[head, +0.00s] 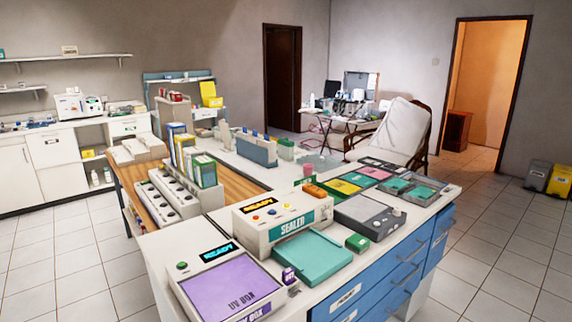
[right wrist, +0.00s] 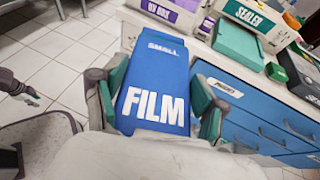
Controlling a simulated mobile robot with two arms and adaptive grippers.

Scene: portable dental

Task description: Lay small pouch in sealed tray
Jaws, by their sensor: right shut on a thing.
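A blue pouch (right wrist: 150,90) with white lettering "SMALL" and "FILM" fills the middle of the right wrist view. My right gripper (right wrist: 157,84) is shut on it, one teal-padded finger at each side. In that view the pouch is in front of the counter. A flat teal tray (head: 312,258) lies on the counter before the sealer box (head: 283,220); I cannot tell whether this is the sealed tray. The teal tray also shows in the right wrist view (right wrist: 238,45). A dark jaw-like part with a green tip, possibly my left gripper (right wrist: 18,88), shows at the left edge.
A purple-topped UV box (head: 232,287) stands left of the teal tray, with a small purple block (head: 289,276) between. A small green block (head: 357,242) and a grey device (head: 369,215) stand to the right. Blue drawers (head: 390,275) front the counter.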

